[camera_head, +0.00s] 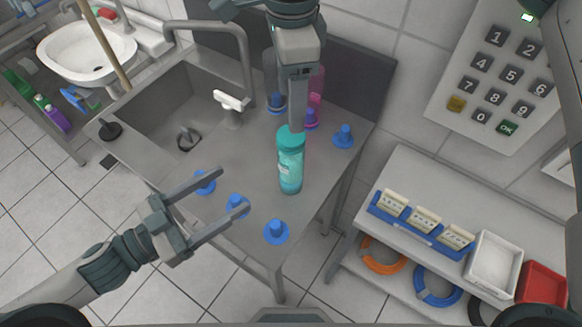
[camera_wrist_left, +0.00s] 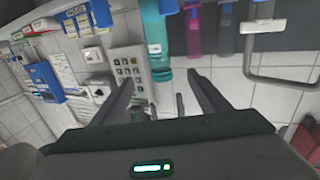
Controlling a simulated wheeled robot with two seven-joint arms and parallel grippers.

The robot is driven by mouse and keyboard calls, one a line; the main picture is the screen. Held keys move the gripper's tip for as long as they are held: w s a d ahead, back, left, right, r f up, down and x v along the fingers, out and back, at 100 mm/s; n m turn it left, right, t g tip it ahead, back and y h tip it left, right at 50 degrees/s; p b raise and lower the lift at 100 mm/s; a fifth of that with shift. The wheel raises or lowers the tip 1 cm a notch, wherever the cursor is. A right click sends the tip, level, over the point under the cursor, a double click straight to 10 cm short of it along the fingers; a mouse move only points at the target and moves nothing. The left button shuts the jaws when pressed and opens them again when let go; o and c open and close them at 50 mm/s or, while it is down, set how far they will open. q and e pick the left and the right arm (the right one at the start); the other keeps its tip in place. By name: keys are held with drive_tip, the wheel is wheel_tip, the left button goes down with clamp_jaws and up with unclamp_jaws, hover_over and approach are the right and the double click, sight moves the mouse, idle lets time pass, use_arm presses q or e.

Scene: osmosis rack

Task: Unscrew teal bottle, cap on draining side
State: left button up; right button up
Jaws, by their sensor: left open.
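The teal bottle (camera_head: 290,172) stands upright on the draining side (camera_head: 255,205) of the steel sink unit, with its teal cap (camera_head: 289,142) on top. It also shows upside down in the left wrist view (camera_wrist_left: 155,35). My right gripper (camera_head: 297,128) comes from above, and its finger reaches the cap. Only one finger shows clearly, edge-on, so its opening and grip are unclear. My left gripper (camera_head: 234,190) is open and empty, left of the bottle and apart from it, with its fingers pointing toward the bottle among the blue pegs.
Blue pegs, such as one at the front (camera_head: 276,231) and one at the right (camera_head: 343,136), stand around the bottle. A pink bottle (camera_head: 317,84) is behind. The sink basin (camera_head: 170,105) and tap (camera_head: 215,28) are left. A shelf (camera_head: 430,185) with trays stands right.

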sight(281, 158)
drive_tip(key=shift+s, duration=0.1)
use_arm(q)
drive_tip(key=x, duration=1.7)
clamp_jaws()
use_arm(e)
drive_tip(key=shift+m, duration=0.3)
